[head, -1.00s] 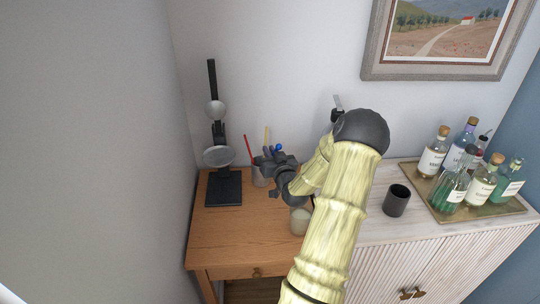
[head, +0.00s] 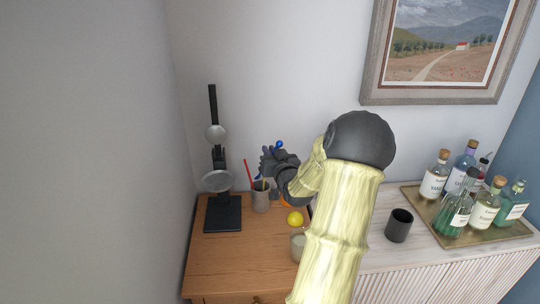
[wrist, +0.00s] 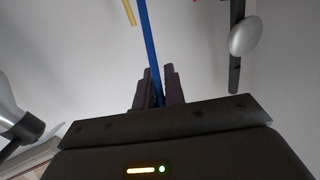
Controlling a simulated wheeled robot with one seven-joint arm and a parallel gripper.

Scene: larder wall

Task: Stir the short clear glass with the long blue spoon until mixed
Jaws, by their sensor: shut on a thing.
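My gripper (head: 272,165) is raised above the wooden table. In the wrist view its two fingers (wrist: 160,88) are shut on the blue shaft of the long blue spoon (wrist: 149,40). In the head view a blue end of the spoon (head: 279,145) shows above the gripper; its lower part is hidden or too small to make out. A short clear glass (head: 298,247) with pale contents stands upright near the table's right edge. My arm passes close in front of it and hides part of it. The spoon is apart from this glass.
A grey holder (head: 261,201) with a red stick (head: 248,170) stands just below my gripper. A black press-like stand (head: 222,214) is to its left. A lemon (head: 295,218) lies near the glass. On the right cabinet are a dark cup (head: 398,226) and a tray (head: 470,236) of several bottles.

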